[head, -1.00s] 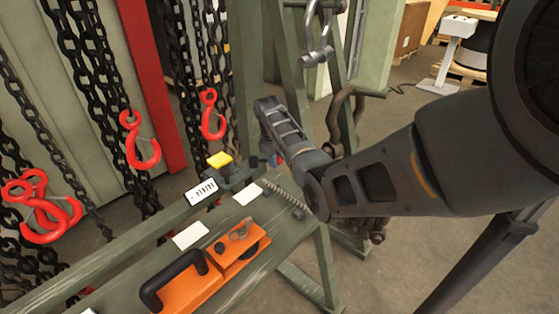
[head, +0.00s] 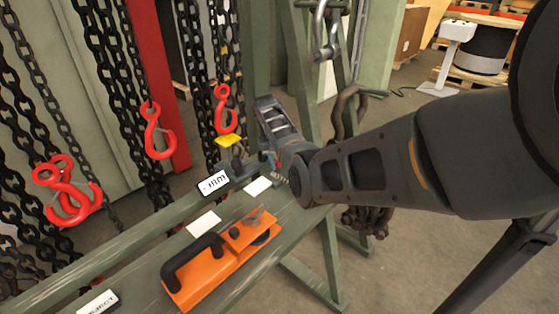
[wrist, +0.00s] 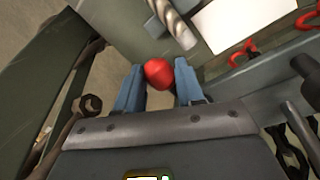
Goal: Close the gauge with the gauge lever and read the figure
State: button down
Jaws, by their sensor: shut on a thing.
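In the wrist view a red knob (wrist: 158,73), likely the end of the gauge lever, sits between the two blue-grey fingers of my gripper (wrist: 160,85). The gripper is shut on it. In the head view my gripper (head: 270,158) is mostly hidden behind my own arm. The gauge's jaws and the lever's shaft are hidden.
An orange tool with a black handle (head: 215,262) lies on the green bench (head: 150,290), near blank white cards (head: 203,223). Chains with red hooks (head: 157,130) hang behind at left. A green frame post (head: 325,240) stands close by my arm. A twisted metal rod (wrist: 175,22) is above the knob.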

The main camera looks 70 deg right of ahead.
jog(key=shift+w+a, duration=0.1)
jog(key=shift+a, duration=0.05)
dwell(0.4)
jog(key=c, duration=0.7)
grip_release()
jog(key=shift+w+a+r, duration=0.1)
jog(key=shift+w+r, duration=0.1)
jog(key=shift+r, duration=1.1)
jog(key=shift+w+a+r, duration=0.15)
jog(key=shift+w+r, duration=0.1)
jog(key=shift+r, duration=1)
jog(key=shift+w+a+r, duration=0.1)
jog(key=shift+w+r, duration=0.1)
jog(key=shift+r, duration=1.1)
